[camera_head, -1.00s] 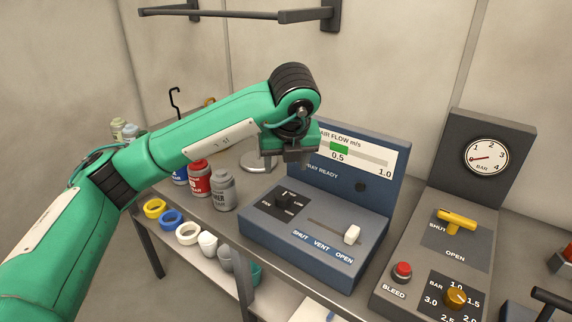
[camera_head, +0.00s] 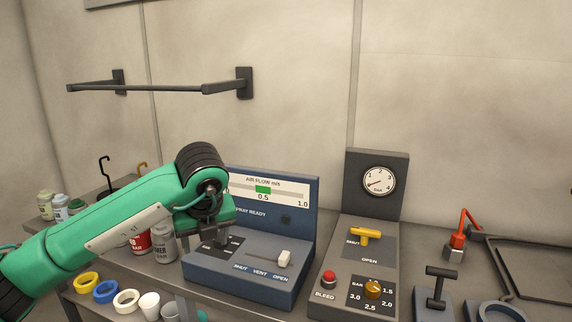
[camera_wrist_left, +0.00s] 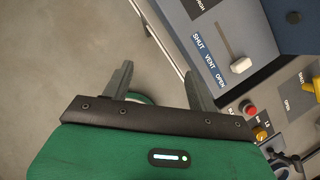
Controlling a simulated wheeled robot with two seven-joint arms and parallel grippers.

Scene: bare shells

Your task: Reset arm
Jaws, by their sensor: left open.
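My left arm (camera_head: 125,220), green with black joints, comes in from the left in the head view. My left gripper (camera_head: 202,238) hangs in front of the left part of the blue air-flow console (camera_head: 240,287) and partly hides its black switch area. In the left wrist view the two grey fingers of the left gripper (camera_wrist_left: 158,85) are spread apart with nothing between them. Floor and a pale ring show beyond them, and the console's slider (camera_wrist_left: 240,65) is to their right. Whether the gripper touches the console cannot be told. My right gripper is not in view.
The grey bar console (camera_head: 345,278) with a yellow handle (camera_head: 365,236), red button (camera_head: 328,279) and gauge stands right of the blue one. Bottles (camera_head: 163,243) stand behind my arm; tape rolls (camera_head: 105,291) are below it. A wall rail (camera_head: 160,88) is above.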

